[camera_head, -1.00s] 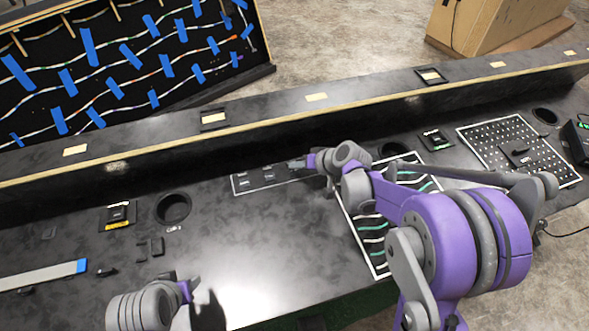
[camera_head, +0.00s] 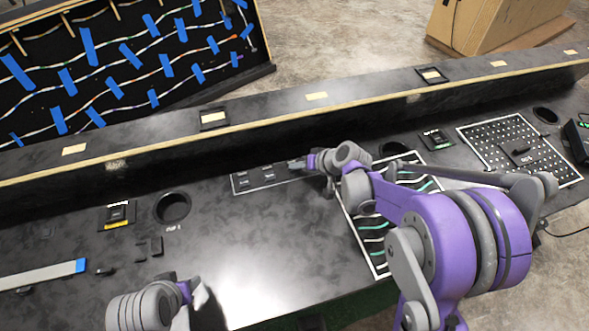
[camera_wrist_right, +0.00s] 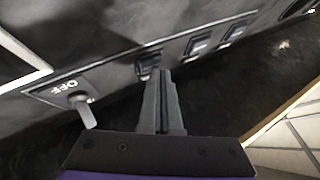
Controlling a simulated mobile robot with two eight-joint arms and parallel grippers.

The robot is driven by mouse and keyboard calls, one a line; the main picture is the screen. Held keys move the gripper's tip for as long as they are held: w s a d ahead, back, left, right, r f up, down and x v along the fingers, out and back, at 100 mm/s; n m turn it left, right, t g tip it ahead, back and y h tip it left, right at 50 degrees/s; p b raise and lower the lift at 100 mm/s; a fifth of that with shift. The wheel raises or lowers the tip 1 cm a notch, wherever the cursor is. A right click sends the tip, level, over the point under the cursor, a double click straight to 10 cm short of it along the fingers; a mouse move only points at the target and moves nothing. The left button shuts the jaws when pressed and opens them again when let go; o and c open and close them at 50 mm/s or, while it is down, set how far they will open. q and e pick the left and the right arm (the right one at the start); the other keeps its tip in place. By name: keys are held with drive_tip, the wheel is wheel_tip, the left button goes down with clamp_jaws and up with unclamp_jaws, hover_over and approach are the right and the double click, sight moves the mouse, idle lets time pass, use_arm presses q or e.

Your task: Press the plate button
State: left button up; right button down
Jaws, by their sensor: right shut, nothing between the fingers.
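A dark button panel (camera_head: 243,189) with a white outline lies on the console in the head view, with several small dark buttons. Which one is the plate button I cannot read. My right gripper (camera_head: 293,164) is shut and empty over the panel's right part. In the right wrist view its fingertips (camera_wrist_right: 159,76) are at the lower edge of a dark button (camera_wrist_right: 150,62); whether they touch it I cannot tell. Two more buttons (camera_wrist_right: 198,45) (camera_wrist_right: 235,33) are to the right there. My left gripper (camera_head: 191,290) hangs low at the left; its jaws are unclear.
A toggle switch (camera_wrist_right: 82,108) marked OFF is left of the fingers in the wrist view. A long raised ledge (camera_head: 150,159) runs behind the panel. A round hole (camera_head: 172,207) is to the left. A striped panel (camera_head: 378,269) lies under my right arm.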

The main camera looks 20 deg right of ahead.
sight(297, 172)
use_arm(q)
drive_tip(key=shift+f, duration=0.25)
use_arm(e)
drive_tip(key=shift+f, duration=0.2)
use_arm(q)
drive_tip(key=shift+r, duration=0.35)
use_arm(e)
drive_tip(key=shift+r, duration=0.45)
use_arm(q)
drive_tip(key=shift+r+p, duration=0.1)
drive_tip(key=shift+p, duration=0.2)
use_arm(e)
drive_tip(key=shift+r, duration=0.15)
wheel_tip(297, 172, up, 6)
drive_tip(key=p, duration=0.4)
use_arm(q)
drive_tip(key=r, duration=0.2)
drive_tip(key=w+r, duration=0.1)
drive_tip(key=r, duration=0.1)
drive_tip(key=shift+r, duration=0.1)
drive_tip(key=shift+s, duration=0.1)
